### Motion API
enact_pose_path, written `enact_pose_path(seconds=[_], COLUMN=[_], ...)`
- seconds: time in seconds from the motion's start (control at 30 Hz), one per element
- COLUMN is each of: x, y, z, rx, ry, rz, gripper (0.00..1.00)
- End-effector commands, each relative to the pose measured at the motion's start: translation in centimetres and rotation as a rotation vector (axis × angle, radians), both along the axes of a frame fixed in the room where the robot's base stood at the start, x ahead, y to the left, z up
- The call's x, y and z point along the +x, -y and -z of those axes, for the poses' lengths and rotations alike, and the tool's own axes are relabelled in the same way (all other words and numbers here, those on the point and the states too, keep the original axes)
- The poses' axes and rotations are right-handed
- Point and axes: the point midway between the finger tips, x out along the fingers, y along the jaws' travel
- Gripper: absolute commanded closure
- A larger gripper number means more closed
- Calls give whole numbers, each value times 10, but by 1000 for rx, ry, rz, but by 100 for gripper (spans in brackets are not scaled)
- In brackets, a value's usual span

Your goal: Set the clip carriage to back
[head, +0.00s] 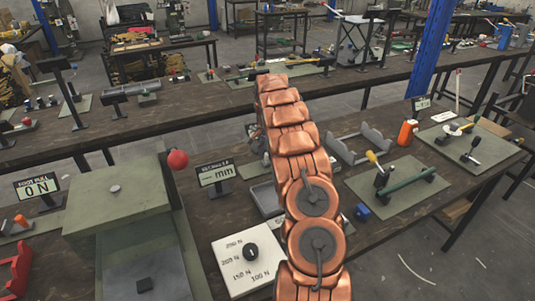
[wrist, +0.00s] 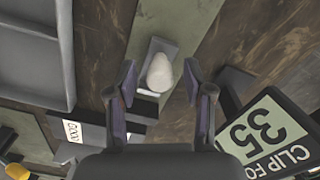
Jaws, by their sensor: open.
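In the wrist view, my gripper (wrist: 160,84) is open, with one dark finger on each side of a pale, egg-shaped knob (wrist: 160,72). The knob stands on a small grey block, probably the clip carriage (wrist: 158,48), on a green plate (wrist: 170,15). I see no finger clearly touching the knob. A display (wrist: 265,130) reading "CLIP FO" and "35" is upside down at the lower right. In the head view, my copper-coloured arm hides the carriage, and my gripper cannot be made out.
In the wrist view, a grey tray (wrist: 35,50) lies at upper left and a labelled dark block (wrist: 90,133) at lower left. In the head view, a display (head: 215,173), a white dial plate (head: 240,275) and a green press base (head: 120,210) stand left of my arm.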

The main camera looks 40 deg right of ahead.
Motion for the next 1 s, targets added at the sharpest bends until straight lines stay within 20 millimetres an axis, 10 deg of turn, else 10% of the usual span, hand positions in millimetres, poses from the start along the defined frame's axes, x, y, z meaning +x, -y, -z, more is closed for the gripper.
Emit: enact_pose_path(seconds=[0.17,0.63,1.0], x=[0,0,0], y=[0,0,0], z=[0,0,0], rx=[0,0,0], ry=[0,0,0], rz=[0,0,0], gripper=[50,99,100])
